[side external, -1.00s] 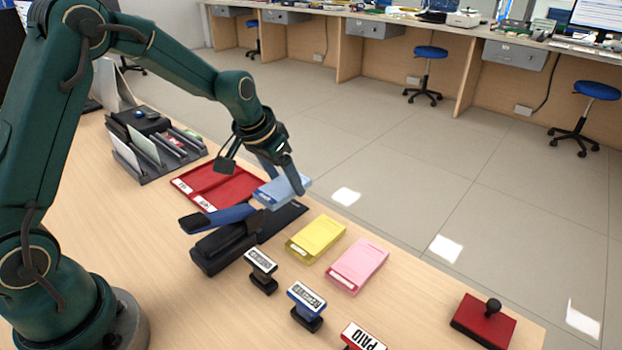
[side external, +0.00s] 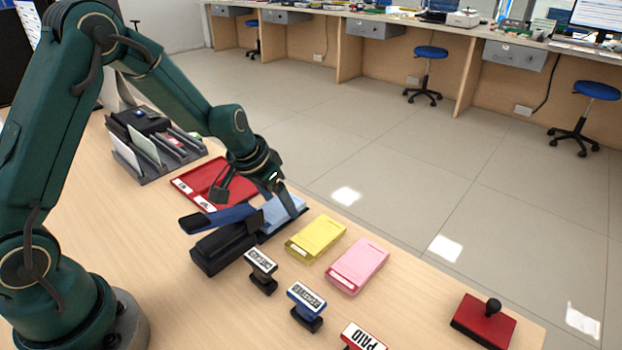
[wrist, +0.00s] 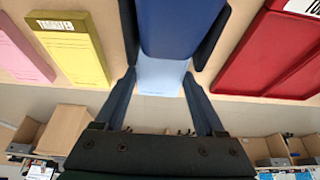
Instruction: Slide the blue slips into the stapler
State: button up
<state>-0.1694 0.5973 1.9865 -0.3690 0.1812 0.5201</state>
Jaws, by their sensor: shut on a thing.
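The blue slips (side external: 290,209) form a pale blue pad low over the stapler's black base plate, at the open end of the stapler (side external: 222,246). The stapler has a black body and a raised dark blue top arm. My gripper (side external: 283,204) is shut on the slips from the far side. In the wrist view the slips (wrist: 162,78) lie between my two fingers, and their far part passes under the blue arm of the stapler (wrist: 182,25). I cannot tell how far under it they reach.
A yellow pad (side external: 316,238) and a pink pad (side external: 357,266) lie right of the stapler. Several stamps, such as the blue one (side external: 306,301), stand in front. A red tray (side external: 203,178) lies behind left. A red ink pad (side external: 482,322) is far right.

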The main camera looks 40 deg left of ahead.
aim_at(278, 207)
jog(key=o, duration=1.4)
jog(key=shift+r, duration=3.5)
